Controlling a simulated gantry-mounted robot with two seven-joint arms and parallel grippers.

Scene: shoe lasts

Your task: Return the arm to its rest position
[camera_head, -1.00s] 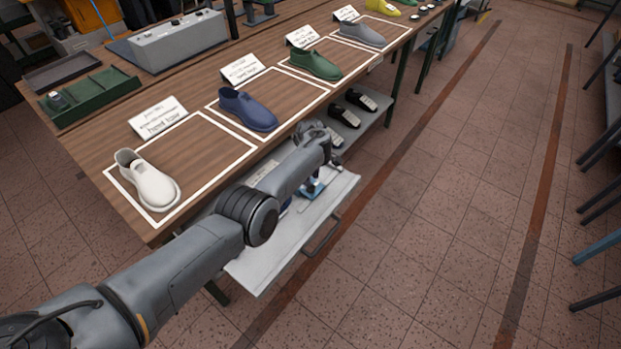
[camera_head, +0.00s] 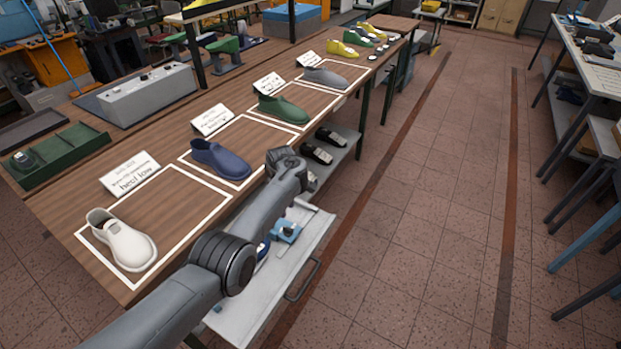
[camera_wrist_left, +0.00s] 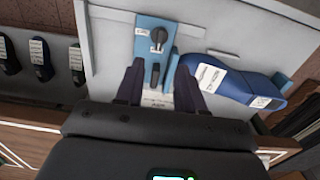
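My left arm reaches in the head view from the lower left, with its wrist above the open drawer; its fingers are hidden there. In the left wrist view my left gripper (camera_wrist_left: 160,85) is open, its two dark fingers apart with nothing held between them. Beyond them a blue fixture with a black knob (camera_wrist_left: 157,40) lies in the pale drawer (camera_wrist_left: 108,50). A blue last with white labels (camera_wrist_left: 230,82) lies in the drawer to the right of the fingers. The fixture also shows in the head view (camera_head: 286,231). My right gripper is not in view.
White (camera_head: 122,242), dark blue (camera_head: 220,160), green (camera_head: 282,109) and grey (camera_head: 326,77) lasts stand in outlined spaces on the wooden bench (camera_head: 60,205). The drawer (camera_head: 270,300) juts out from the bench. Dark lasts (camera_head: 318,153) lie on a lower shelf. The tiled aisle is clear.

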